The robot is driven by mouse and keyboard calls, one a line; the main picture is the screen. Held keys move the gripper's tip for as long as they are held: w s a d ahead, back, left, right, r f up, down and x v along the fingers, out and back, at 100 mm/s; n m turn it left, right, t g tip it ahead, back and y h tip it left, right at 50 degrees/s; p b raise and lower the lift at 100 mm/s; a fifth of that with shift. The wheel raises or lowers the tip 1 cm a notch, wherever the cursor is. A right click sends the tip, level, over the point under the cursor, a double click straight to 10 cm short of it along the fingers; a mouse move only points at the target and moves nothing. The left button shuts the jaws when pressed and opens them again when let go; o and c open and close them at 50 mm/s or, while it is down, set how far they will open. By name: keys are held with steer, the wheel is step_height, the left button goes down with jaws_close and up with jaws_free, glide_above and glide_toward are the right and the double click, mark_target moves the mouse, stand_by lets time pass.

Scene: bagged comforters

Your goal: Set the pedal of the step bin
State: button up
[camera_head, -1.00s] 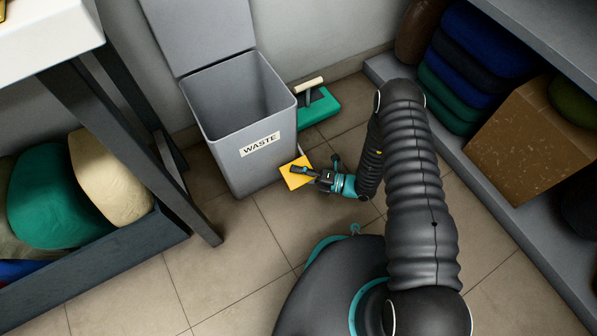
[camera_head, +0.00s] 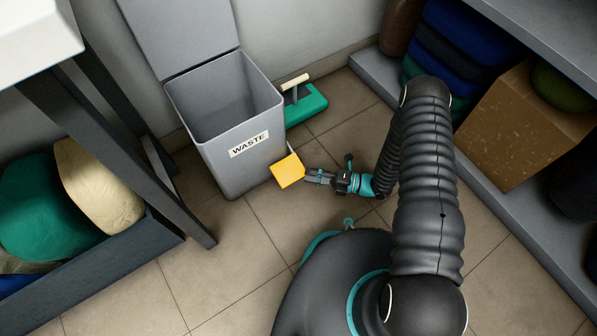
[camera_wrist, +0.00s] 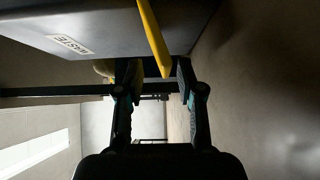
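The grey step bin (camera_head: 225,165), labelled WASTE, stands upright against the wall with its lid (camera_head: 180,35) raised. Its yellow pedal (camera_head: 286,171) sticks out low at the bin's front right. My gripper (camera_head: 307,175) is just right of the pedal, low over the floor; I cannot tell whether its tips touch the edge. In the wrist view my gripper (camera_wrist: 158,72) has its two fingers apart with nothing held between them. The pedal (camera_wrist: 152,38) shows there as a thin yellow plate beyond the fingertips, beside the bin's wall (camera_wrist: 110,25).
A green box-like thing with a pale handle (camera_head: 305,108) stands right of the bin. A dark rack (camera_head: 150,240) with bagged comforters is at the left. A grey shelf (camera_head: 500,210) with a brown box (camera_head: 520,125) and folded dark bedding is at the right. Floor before the bin is clear.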

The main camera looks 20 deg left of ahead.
steer(key=shift+w+d, duration=0.15)
steer(key=shift+d, duration=1.85)
steer(key=shift+n, duration=0.3)
